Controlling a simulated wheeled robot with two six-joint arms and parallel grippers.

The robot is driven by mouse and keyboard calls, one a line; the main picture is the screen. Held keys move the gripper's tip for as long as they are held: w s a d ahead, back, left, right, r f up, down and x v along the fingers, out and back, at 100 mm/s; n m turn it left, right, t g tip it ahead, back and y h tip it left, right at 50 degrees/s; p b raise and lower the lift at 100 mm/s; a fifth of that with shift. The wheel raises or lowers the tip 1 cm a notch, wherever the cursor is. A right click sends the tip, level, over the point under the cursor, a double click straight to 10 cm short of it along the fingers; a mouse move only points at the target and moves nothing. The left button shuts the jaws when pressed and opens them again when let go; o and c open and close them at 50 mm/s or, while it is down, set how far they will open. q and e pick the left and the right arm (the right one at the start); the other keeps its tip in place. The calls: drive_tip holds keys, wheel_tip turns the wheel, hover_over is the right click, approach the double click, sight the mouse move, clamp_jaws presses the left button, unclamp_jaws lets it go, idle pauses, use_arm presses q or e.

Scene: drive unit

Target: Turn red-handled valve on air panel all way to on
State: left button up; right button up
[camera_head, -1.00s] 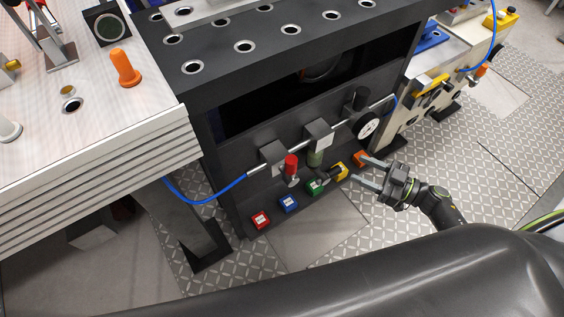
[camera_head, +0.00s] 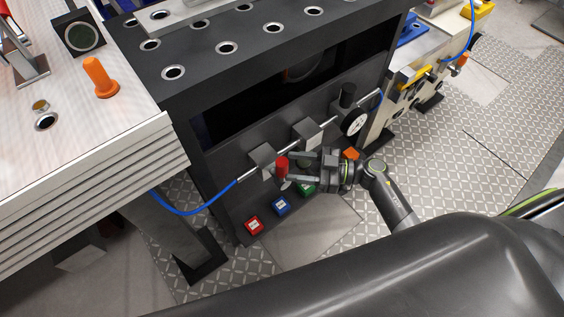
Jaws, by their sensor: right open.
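The red-handled valve (camera_head: 282,167) sits on the pipe of the dark air panel (camera_head: 228,199), its red handle upright with a pale lower part. My right gripper (camera_head: 291,170) is open, its fingers pointing left, with the tips at the red handle. One finger passes above and one below near the handle; whether they touch it I cannot tell. The gripper hides the green-bodied part of the panel and some of the coloured blocks. My left gripper is not in view.
A round gauge (camera_head: 354,122) and a black knob (camera_head: 347,95) are right along the pipe. A blue hose (camera_head: 190,213) runs left. A white table (camera_head: 90,130) stands at left.

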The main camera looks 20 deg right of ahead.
sight(282, 165)
drive_tip(key=shift+x, duration=2.1)
drive_tip(key=shift+c, duration=0.4)
clamp_jaws()
